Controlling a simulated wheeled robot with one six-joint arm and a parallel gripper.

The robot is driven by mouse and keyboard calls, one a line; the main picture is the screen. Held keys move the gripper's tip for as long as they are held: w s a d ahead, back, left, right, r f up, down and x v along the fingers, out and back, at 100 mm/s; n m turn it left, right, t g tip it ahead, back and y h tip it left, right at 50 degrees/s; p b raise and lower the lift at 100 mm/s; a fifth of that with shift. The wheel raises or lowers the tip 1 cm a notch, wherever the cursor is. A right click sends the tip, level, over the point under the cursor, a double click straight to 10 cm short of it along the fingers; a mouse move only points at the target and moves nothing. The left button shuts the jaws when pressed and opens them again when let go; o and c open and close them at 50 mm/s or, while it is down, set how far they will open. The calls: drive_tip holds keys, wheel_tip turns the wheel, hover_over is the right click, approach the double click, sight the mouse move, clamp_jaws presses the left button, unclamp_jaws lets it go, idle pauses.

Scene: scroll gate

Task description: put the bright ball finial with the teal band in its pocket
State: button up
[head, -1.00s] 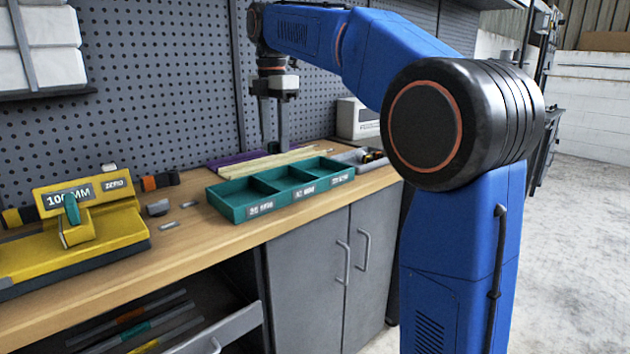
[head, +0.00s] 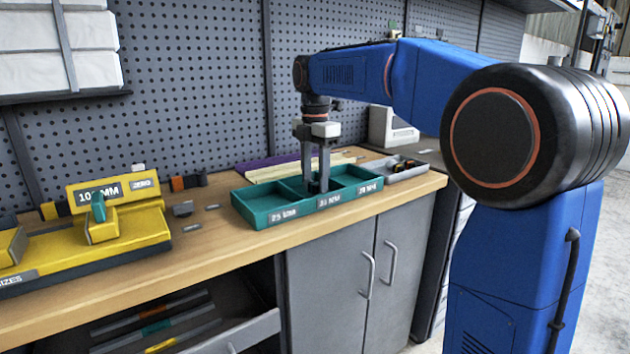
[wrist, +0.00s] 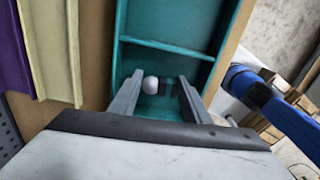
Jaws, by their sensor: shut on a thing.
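The teal tray (head: 243,217) has three labelled compartments in a row; it also shows in the wrist view (wrist: 165,46). My gripper (head: 318,190) points straight down, with its fingertips at the middle compartment. In the wrist view my gripper (wrist: 158,92) has its two fingers on either side of a small bright ball finial (wrist: 151,83) with a dark teal part beside it. The jaws are shut on this finial. In the head view the fingers and tray hide it. I cannot tell whether it touches the tray floor.
A yellow gauge block (head: 120,225) marked 100 MM and ZERO stands at the left of the wooden bench. Purple and cream strips (head: 290,168) lie behind the tray. A grey bin (head: 400,172) is at its right. The pegboard rises behind.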

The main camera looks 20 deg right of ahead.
drive_tip(key=shift+f, duration=0.35)
drive_tip(key=shift+f, duration=0.1)
drive_tip(key=o, duration=1.3)
wheel_tip(320, 180, up, 12)
drive_tip(key=shift+s, duration=0.1)
